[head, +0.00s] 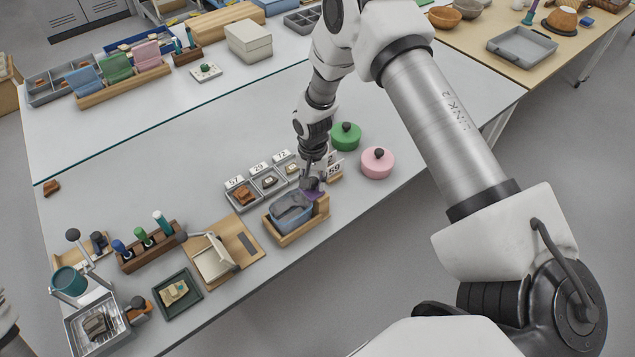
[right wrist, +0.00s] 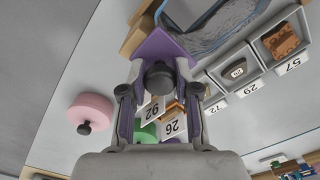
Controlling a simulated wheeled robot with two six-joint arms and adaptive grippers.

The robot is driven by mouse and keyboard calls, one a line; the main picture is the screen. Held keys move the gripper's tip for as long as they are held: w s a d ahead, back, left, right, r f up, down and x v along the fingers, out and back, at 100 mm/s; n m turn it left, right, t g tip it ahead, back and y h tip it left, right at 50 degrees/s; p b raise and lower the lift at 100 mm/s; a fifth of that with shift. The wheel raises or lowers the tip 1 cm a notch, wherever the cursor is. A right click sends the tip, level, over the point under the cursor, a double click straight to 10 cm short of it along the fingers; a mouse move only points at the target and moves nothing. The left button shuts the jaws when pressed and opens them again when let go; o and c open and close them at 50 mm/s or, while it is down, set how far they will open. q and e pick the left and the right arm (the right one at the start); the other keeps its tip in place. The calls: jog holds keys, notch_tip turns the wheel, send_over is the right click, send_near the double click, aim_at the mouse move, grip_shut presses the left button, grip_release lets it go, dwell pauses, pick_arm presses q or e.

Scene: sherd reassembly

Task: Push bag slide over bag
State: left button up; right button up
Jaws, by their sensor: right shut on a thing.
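The bag (head: 291,215), clear blue with a dark piece inside, lies in a wooden holder (head: 288,238). It also shows at the top of the right wrist view (right wrist: 222,28). The bag slide (right wrist: 166,44) is purple with a dark round knob and sits at the bag's right end. My right gripper (head: 312,181) is shut on the knob, with a finger on each side in the right wrist view (right wrist: 160,80). The gripper hides part of the slide in the head view, so I cannot tell how far it covers the bag's edge. My left gripper is out of view.
Numbered trays with sherds (head: 268,181) stand just behind the holder. A green lidded pot (head: 345,136) and a pink one (head: 377,162) stand to the right. A hinged wooden board (head: 238,248) lies to the left. The table's front edge is close to the holder.

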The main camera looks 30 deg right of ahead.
jog(key=shift+a, duration=0.15)
jog(key=o, duration=0.8)
jog(key=shift+c, duration=0.2)
jog(key=shift+f, duration=0.1)
notch_tip(320, 180, up, 6)
jog(key=p, duration=0.4)
jog(key=shift+f+p, duration=0.15)
jog(key=shift+p, duration=0.15)
jog(key=shift+f, duration=0.1)
